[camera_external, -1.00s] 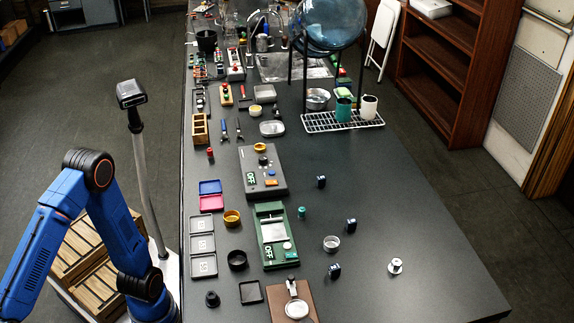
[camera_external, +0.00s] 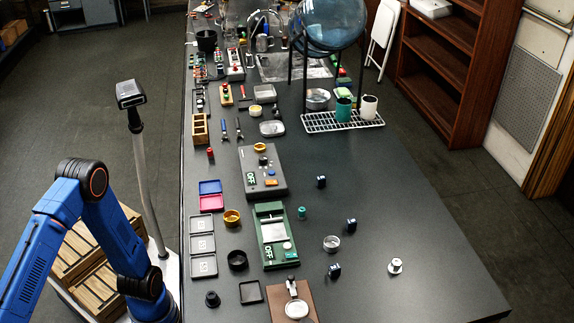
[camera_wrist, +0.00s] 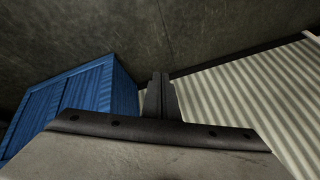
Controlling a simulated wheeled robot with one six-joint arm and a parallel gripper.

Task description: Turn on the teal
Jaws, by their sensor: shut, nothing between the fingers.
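A green device (camera_external: 268,209) with a silver plate and a label reading OFF lies mid-table. A pale teal round part (camera_external: 288,246) is near its lower right corner. A small teal cylinder (camera_external: 302,212) stands on the table just right of the device. A grey device (camera_external: 268,160) behind it has a similar label, an orange block and dark knobs. My gripper (camera_wrist: 158,92) shows in the wrist view, shut and empty. It is outside the external view, where my arm hangs left of the table, apart from both devices.
Black trays (camera_external: 203,267), a black ring (camera_external: 237,260) and a brown board (camera_external: 291,308) lie near the green device. A teal cup (camera_external: 343,109) stands on a wire rack. The wrist view shows a blue ribbed box (camera_wrist: 85,95).

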